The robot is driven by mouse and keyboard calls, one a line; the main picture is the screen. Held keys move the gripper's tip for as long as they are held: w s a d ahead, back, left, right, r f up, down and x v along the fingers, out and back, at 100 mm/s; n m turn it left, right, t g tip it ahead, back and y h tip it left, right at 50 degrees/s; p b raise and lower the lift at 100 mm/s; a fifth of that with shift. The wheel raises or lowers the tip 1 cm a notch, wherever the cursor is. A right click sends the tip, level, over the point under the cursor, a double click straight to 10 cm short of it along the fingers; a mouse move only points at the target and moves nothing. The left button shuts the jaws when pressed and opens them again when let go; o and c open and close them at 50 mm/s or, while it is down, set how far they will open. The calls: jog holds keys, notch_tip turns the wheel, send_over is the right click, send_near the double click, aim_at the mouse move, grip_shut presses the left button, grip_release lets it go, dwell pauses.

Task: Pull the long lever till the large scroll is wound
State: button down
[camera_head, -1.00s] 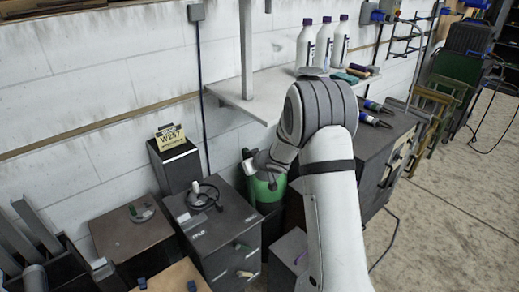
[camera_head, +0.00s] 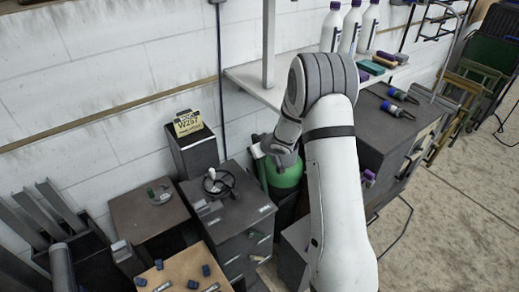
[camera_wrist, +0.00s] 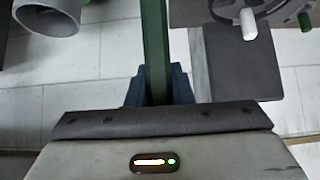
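My gripper (camera_wrist: 160,92) shows in the wrist view as two dark blue fingers. A long green bar (camera_wrist: 155,40) runs down the picture to the space between them. I cannot tell whether the fingers touch it or it is behind them, nor whether it is the long lever. In the head view my arm reaches toward the wall, and its end is near a green cylinder (camera_head: 285,175), partly covering it. My fingertips are not clear there. I cannot make out the large scroll in either view.
A handwheel with a white knob (camera_head: 217,183) sits on a dark cabinet (camera_head: 240,215); the wheel also shows in the wrist view (camera_wrist: 248,22). A box labelled W257 (camera_head: 195,155) stands behind. A shelf (camera_head: 255,80) holds white bottles. Open floor (camera_head: 450,220) lies right.

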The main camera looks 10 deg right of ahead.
jog(key=c, duration=1.5)
grip_release()
jog(key=shift+w+a+f, duration=0.1)
jog(key=shift+a+f, duration=0.05)
jog(key=shift+a, duration=0.05)
jog(key=shift+o, duration=1.1)
jog(key=shift+d, duration=0.15)
jog(key=shift+s+d+r, duration=0.25)
jog(key=shift+s+r, duration=0.1)
jog(key=shift+r, duration=0.15)
jog(key=v, duration=0.6)
jog(key=shift+s+r, duration=0.2)
jog(key=shift+s, duration=0.1)
jog(key=shift+d, duration=0.1)
